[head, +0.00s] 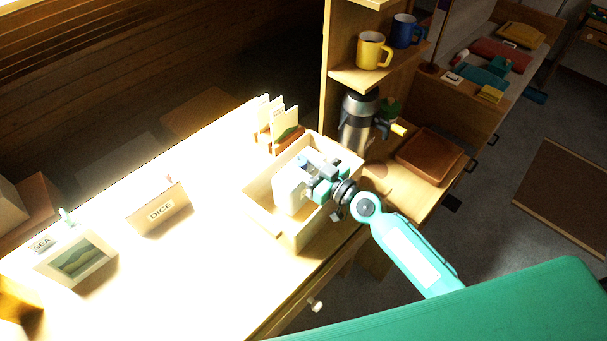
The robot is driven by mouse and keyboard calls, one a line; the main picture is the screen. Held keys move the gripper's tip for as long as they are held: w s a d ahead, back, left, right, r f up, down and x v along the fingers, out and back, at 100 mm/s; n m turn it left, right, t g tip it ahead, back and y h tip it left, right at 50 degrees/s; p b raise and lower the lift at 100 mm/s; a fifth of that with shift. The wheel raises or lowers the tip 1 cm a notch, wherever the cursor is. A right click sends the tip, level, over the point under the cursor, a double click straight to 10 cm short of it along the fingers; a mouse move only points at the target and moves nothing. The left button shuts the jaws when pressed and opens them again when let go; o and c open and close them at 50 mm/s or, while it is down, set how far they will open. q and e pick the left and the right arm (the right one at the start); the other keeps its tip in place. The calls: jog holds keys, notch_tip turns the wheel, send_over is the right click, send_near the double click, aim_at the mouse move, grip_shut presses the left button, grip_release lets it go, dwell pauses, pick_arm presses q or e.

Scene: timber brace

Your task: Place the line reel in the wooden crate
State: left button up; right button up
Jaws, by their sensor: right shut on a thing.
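The wooden crate (314,229) stands open on the right part of the brightly lit desk. My right gripper (312,182) is over the crate, reaching in from the right. It is shut on a whitish thing (289,191), which looks like the line reel. This thing is within the crate's outline, at or inside its opening; I cannot tell whether it touches the floor of the crate. The gripper hides its right side. My left gripper is not in view.
A steel flask (357,122) and a brown leather-like case (430,156) are behind and right of the crate. A card holder (284,138) stands behind it. A DICE box (158,209) and a picture frame (76,259) are at left. The desk between is clear.

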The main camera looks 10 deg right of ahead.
notch_tip(320, 180, down, 3)
jog(key=shift+f+b, duration=0.1)
jog(key=shift+b, duration=0.5)
jog(key=shift+f+b, duration=0.2)
jog(key=shift+b, duration=0.1)
jog(key=o, duration=1.1)
jog(key=shift+r, duration=0.1)
